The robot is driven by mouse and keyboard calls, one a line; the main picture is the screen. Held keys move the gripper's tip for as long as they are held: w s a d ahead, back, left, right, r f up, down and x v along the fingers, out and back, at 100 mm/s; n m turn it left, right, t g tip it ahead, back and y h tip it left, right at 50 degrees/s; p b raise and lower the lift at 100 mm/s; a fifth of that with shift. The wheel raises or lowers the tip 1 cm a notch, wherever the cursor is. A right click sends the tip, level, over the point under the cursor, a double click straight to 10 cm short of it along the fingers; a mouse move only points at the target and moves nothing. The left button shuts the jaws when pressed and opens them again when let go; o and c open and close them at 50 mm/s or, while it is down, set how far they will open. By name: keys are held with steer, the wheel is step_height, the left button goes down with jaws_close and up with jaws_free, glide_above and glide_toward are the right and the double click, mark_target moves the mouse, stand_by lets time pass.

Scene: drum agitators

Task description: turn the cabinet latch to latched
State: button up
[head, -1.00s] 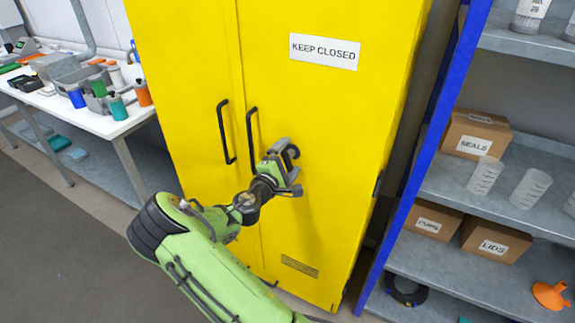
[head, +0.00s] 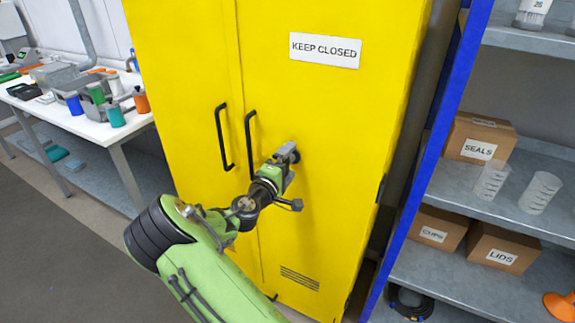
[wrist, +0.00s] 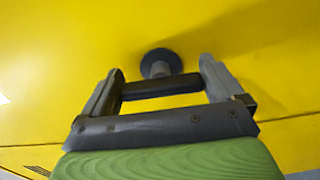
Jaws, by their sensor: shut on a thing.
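The yellow cabinet (head: 335,110) stands closed in front of me, with a "KEEP CLOSED" label on its right door. The latch (wrist: 160,62) shows in the wrist view as a dark round base on the yellow door with a short dark bar in front of it. My gripper (wrist: 161,78) has one finger at each end of this bar and is shut on it. In the head view my gripper (head: 287,157) is against the right door, right of the black handles, and mostly hides the latch. The latch's exact angle cannot be told there.
Two black vertical door handles (head: 250,145) are just left of my gripper. A blue-framed shelf (head: 430,150) with boxes and cups stands close on the right. A white bench (head: 85,125) with bottles is at the left. The grey floor at lower left is clear.

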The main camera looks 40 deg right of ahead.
steer(key=o, duration=0.7)
steer(key=v, duration=1.5)
steer(key=shift+s+a+p, duration=0.1)
steer(key=shift+a+p, duration=0.25)
steer(key=shift+a, duration=0.05)
steer(key=s+a+m+g+y+p, duration=0.2)
steer(key=s+m+g+y+p, duration=0.15)
steer(key=s+m+y, duration=0.45)
steer(key=s+a+r+n+t+y+p, duration=0.1)
steer(key=s+a+r+y, duration=0.2)
steer(key=s+a+r, duration=0.1)
steer(key=s+a+r+n+t+y+p, duration=0.1)
steer(key=s+a+r+y, duration=0.2)
steer(key=s+a+r, duration=0.1)
steer(key=s+a+r+n+t+y+p, duration=0.1)
steer(key=s+a+r+n+y, duration=0.1)
steer(key=a, duration=0.4)
steer(key=shift+s+a+r+y, duration=0.1)
steer(key=shift+s+r+y, duration=0.4)
steer(key=shift+s+r, duration=0.75)
